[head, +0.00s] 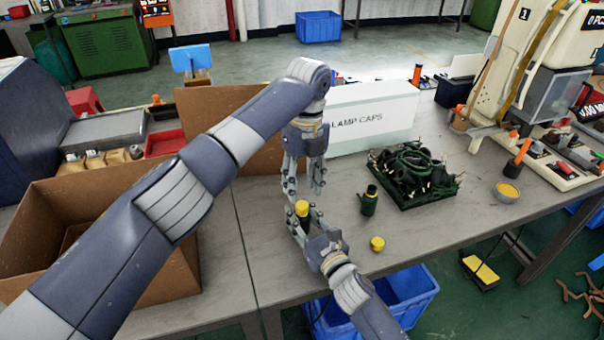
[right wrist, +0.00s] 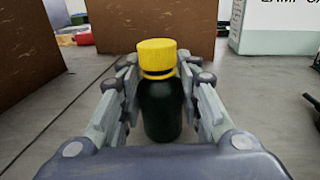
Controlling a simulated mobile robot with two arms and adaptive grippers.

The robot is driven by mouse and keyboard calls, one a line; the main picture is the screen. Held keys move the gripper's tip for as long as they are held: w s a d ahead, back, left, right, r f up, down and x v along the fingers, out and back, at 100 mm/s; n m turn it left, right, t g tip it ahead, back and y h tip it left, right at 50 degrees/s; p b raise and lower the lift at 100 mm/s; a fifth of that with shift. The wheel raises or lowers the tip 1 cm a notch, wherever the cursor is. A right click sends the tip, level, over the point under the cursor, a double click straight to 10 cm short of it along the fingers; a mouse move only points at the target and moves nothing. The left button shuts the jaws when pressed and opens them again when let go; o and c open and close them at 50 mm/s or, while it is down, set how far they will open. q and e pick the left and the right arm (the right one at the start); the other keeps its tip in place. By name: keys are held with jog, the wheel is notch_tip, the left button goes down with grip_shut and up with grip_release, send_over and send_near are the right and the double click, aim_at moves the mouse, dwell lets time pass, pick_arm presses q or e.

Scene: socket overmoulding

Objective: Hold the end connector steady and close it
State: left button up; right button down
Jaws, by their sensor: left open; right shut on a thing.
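The end connector (right wrist: 160,108) is a dark green upright body with a yellow cap (right wrist: 156,58) on top. In the right wrist view it stands between the fingers of my right gripper (right wrist: 163,100), which is shut on the body. In the head view the yellow cap (head: 302,208) shows with my right gripper (head: 300,226) around the body below it. The cap looks slightly tilted in the right wrist view; I cannot tell whether it is fully seated. My left gripper (head: 304,190) is open and empty, pointing down just above the cap.
Another dark green connector body (head: 369,200) stands to the right, with a loose yellow cap (head: 377,244) nearer the front edge. A tray of dark green cables (head: 414,174) and a white lamp caps box (head: 372,116) stand behind. An open cardboard box (head: 165,285) is at left.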

pick_arm(q)
jog(key=n, duration=0.5)
jog(key=shift+r+n, duration=0.15)
jog(key=shift+n, duration=0.15)
jog(key=n, duration=0.5)
jog(key=shift+r, duration=0.15)
jog(key=n, duration=0.5)
jog(key=shift+r, duration=0.2)
jog(key=n, duration=0.5)
jog(key=shift+r+n, duration=0.15)
jog(key=shift+n, duration=0.15)
jog(key=n, duration=0.5)
jog(key=shift+s+r, duration=0.1)
jog(key=shift+r, duration=0.05)
jog(key=n, duration=0.5)
jog(key=shift+r, duration=0.15)
jog(key=n, duration=0.5)
jog(key=shift+r+n+t, duration=0.2)
jog(key=shift+n+t, duration=0.1)
jog(key=n, duration=0.6)
jog(key=shift+r, duration=0.2)
